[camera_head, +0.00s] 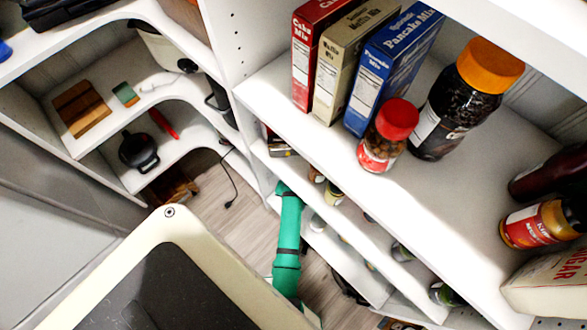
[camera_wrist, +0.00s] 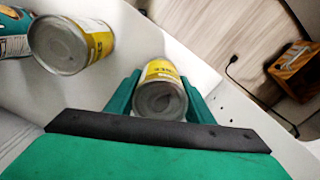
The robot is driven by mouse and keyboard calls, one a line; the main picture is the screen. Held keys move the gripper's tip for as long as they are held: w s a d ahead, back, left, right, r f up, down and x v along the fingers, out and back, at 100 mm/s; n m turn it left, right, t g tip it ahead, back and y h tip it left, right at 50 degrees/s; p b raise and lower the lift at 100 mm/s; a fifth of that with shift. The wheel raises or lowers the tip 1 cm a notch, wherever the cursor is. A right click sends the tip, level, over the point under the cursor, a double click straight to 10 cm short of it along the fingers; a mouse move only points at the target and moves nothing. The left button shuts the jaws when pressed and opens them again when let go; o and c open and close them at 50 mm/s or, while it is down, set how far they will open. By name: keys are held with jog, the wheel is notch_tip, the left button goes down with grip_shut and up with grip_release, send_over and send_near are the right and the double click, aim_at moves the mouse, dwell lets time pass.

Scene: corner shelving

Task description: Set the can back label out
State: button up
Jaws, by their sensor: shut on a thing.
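In the wrist view my gripper (camera_wrist: 158,84) has its green fingers on either side of a can (camera_wrist: 162,100) and is shut on it. The can has a yellow label, and its round grey metal end faces the camera. The side of the can away from the camera is hidden, so I cannot tell which way its label faces. The can is at or just above a white shelf; contact is unclear. In the head view my green arm (camera_head: 287,240) reaches in at the lower shelves, and the gripper is not clearly visible there.
A second yellow-labelled can (camera_wrist: 72,44) is to the left, with a teal-labelled can (camera_wrist: 12,36) beyond it. A power cord (camera_wrist: 250,84) and a wooden box (camera_wrist: 296,70) are at the right. The upper shelf holds boxes (camera_head: 392,64) and jars (camera_head: 388,134).

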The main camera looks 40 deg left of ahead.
jog(key=shift+f, duration=0.25)
jog(key=shift+f, duration=0.3)
dwell(0.4)
jog(key=o, duration=1.5)
jog(key=shift+r, duration=3.7)
